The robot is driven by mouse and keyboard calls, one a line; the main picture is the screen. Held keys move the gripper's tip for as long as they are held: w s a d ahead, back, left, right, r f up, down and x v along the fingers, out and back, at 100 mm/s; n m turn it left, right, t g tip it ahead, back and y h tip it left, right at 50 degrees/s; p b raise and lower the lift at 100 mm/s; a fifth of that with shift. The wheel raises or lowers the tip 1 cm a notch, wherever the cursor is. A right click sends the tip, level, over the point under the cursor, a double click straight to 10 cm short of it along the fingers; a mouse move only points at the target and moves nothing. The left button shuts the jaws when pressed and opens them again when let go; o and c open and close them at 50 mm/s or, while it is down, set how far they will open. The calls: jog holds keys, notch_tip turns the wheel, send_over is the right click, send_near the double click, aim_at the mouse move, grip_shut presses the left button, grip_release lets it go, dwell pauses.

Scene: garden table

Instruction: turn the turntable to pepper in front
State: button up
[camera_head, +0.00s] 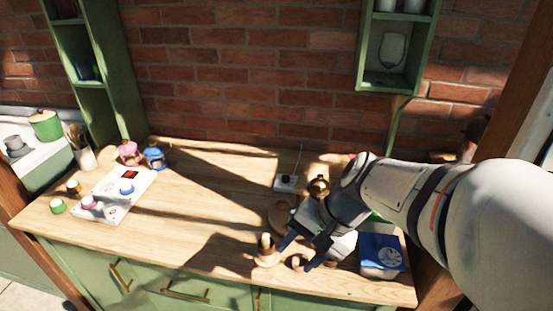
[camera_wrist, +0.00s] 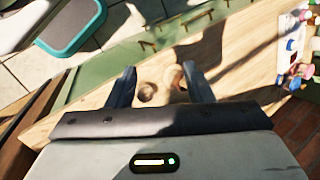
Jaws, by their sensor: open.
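My gripper (camera_head: 296,257) is open and points down over the front right part of the wooden counter. A small wooden pot (camera_head: 268,257) with a pale upright piece stands by its left finger. A small round brownish thing (camera_head: 298,263) is between or just below the fingers. In the wrist view, the two fingers (camera_wrist: 159,75) are apart, with a round brown thing (camera_wrist: 146,91) and a pale wooden one (camera_wrist: 174,77) showing between them. A round wooden disc (camera_head: 279,216), perhaps the turntable, is partly hidden behind my gripper. I cannot tell which thing is the pepper.
A blue box with a dial (camera_head: 381,251) stands right of my gripper. A brass pot (camera_head: 318,185) and a white socket box (camera_head: 285,183) are behind. A white panel with coloured knobs (camera_head: 118,196) lies at left. The counter's middle (camera_head: 205,207) is clear.

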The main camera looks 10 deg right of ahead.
jog(key=w+a+f+m+t+y+b, duration=0.1)
jog(key=w+a+f+m+y+b, duration=0.1)
jog(key=w+f+m+y+b, duration=0.25)
jog(key=m+t+b, duration=0.6)
jog(key=m+t, duration=0.6)
jog(key=m, duration=0.5)
send_near(302, 191)
jog(key=x, duration=0.4)
jog(key=shift+y, duration=0.45)
jog(key=x, duration=0.7)
jog(key=shift+w+f+p, duration=0.25)
jog(key=shift+w+p, duration=0.1)
jog(key=shift+p, duration=0.05)
grip_shut()
